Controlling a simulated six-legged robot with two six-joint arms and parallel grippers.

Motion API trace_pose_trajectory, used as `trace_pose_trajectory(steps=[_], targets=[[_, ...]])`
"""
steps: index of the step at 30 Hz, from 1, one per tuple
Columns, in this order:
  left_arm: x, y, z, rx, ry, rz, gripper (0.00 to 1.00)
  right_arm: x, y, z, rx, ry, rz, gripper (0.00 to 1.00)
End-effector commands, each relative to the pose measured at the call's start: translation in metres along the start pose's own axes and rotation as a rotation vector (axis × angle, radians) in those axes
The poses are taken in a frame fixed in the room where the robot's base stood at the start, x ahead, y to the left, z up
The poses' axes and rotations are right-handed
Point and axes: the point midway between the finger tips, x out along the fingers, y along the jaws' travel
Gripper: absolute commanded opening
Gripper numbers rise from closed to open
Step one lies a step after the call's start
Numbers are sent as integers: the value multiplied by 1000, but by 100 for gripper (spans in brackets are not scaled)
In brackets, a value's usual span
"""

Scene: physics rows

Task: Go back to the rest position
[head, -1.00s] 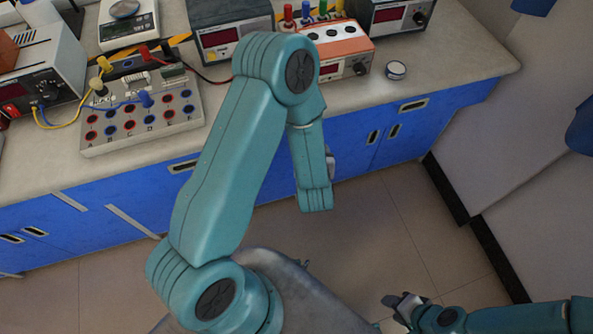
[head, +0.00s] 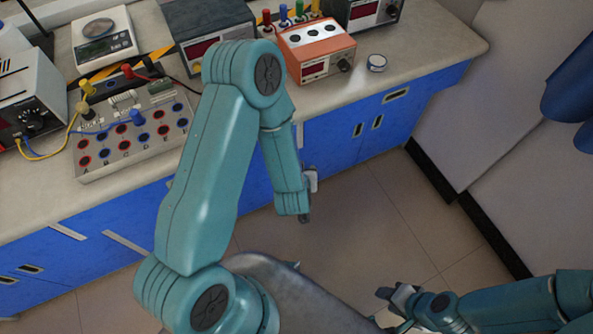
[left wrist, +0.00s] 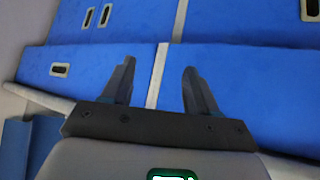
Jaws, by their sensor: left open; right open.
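My left arm is folded across the middle of the head view, with its forearm hanging down in front of the bench. My left gripper (left wrist: 160,88) shows in the left wrist view with its two dark fingers apart and nothing between them. It faces blue cabinet fronts. In the head view most of the left gripper is hidden behind the forearm. My right gripper (head: 388,304) is low at the right of the head view, over the floor. It is open and I see nothing held in it.
A bench (head: 440,60) with blue cabinets (head: 340,130) runs along the back. On it stand a plugboard (head: 130,150) with wires, a scale (head: 105,45), an orange-fronted meter box (head: 318,50), dark power supplies and a small round tin (head: 377,62). The floor (head: 370,220) right of the left arm is clear.

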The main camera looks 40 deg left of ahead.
Motion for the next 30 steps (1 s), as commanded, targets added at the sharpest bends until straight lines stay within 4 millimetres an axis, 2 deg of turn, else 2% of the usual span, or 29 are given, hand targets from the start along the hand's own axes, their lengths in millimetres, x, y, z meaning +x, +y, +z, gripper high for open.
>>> trace_pose_trajectory(steps=[18,21,23,25,27,30], targets=[[1,3,1,0,-6,4,59,0,0,0,0,0,0,43],[-2,-4,3,0,-28,-4,59,-8,-3,0,0,0,0,43],[-6,4,22,28,-109,60,59,-9,-3,0,0,0,0,43],[-17,18,56,65,-262,161,59,-11,-4,0,0,0,0,43],[-35,29,92,112,-432,256,59,-12,-4,0,0,0,0,43],[-65,35,134,187,-644,354,59,-12,-4,0,0,0,0,43]])
